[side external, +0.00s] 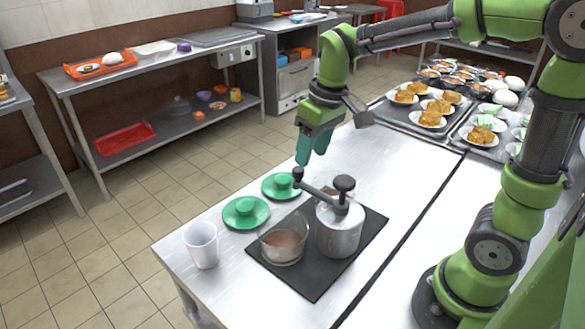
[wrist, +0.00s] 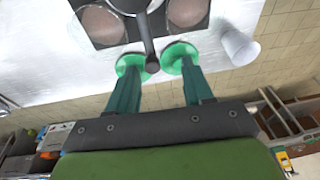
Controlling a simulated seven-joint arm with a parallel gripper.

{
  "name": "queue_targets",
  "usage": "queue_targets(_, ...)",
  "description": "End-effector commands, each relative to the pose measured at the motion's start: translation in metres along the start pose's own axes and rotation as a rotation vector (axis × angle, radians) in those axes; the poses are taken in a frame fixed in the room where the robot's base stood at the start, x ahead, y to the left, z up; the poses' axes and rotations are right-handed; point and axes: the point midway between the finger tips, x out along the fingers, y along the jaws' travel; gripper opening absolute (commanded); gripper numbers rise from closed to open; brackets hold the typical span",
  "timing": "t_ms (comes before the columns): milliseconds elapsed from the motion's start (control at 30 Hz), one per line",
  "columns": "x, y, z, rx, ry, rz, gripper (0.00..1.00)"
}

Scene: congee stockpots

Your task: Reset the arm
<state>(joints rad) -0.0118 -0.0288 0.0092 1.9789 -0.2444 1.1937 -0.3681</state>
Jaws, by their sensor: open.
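My gripper (side external: 313,150) is open and empty, pointing down in the air above the table, above and behind the pot in the side external view. Its two green fingers are spread apart in the wrist view (wrist: 160,70). A metal pot (side external: 339,232) stands on a black mat (side external: 318,279); a dark handle (side external: 320,190) with a knobbed end reaches out from its top. This handle also shows in the wrist view (wrist: 147,40), its end lying between the fingers in the picture, with no grip on it visible.
Trays with plated food (side external: 430,118) fill the far table end. The table between the mat and trays is clear. A steel shelf (side external: 150,80) stands across the floor.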

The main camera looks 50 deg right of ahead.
Motion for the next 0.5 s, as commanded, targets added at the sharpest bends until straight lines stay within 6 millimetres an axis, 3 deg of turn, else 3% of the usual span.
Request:
queue_targets(300, -0.033, -0.013, 0.079, 0.33, 0.286, -0.122, 0.51)
queue_targets(500, -0.043, -0.016, 0.106, 0.373, 0.393, -0.17, 0.51)
